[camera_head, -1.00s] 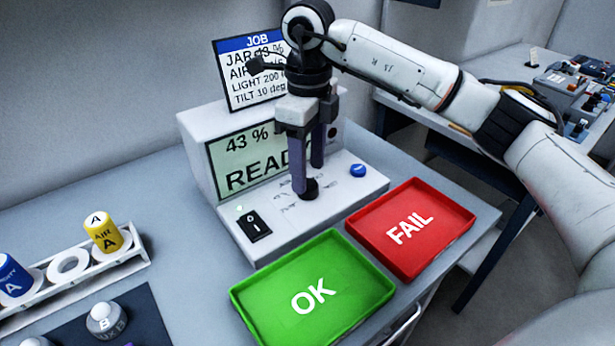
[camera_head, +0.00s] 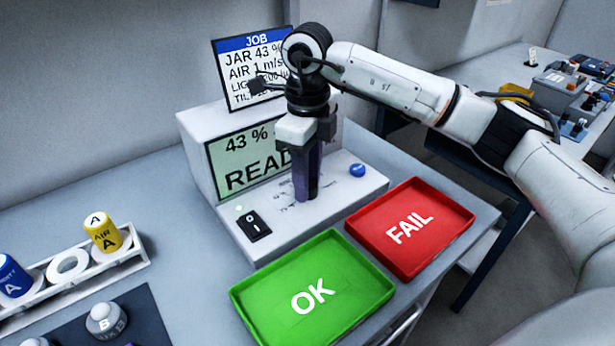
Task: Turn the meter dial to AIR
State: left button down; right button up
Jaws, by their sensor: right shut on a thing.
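The white meter (camera_head: 285,227) stands on the grey bench, and its screen (camera_head: 235,170) shows "43 %" and "READ", with the rest covered by my gripper. My right gripper (camera_head: 306,197) points straight down at the meter's front panel. Its fingers are shut on the dial, which they hide almost fully, so I cannot read where the dial points. Printed marks show on the panel beside the fingers. A black rocker switch (camera_head: 253,224) is at the panel's left and a blue button (camera_head: 357,170) at its right. My left gripper is not in view.
A green OK tray (camera_head: 345,272) and a red FAIL tray (camera_head: 440,245) lie in front of the meter. A JOB card (camera_head: 240,75) stands behind it. A white rack (camera_head: 130,262) with a yellow sensor (camera_head: 102,232) and a blue one (camera_head: 12,275) is at left.

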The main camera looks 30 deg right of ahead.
jog(key=shift+m, duration=0.3)
jog(key=m, duration=0.3)
jog(key=shift+m+p, duration=0.45)
jog(key=shift+m, duration=1.55)
jog(key=o, duration=1.1)
jog(key=shift+c, duration=0.2)
notch_tip(320, 180, up, 10)
jog(key=shift+r, duration=0.2)
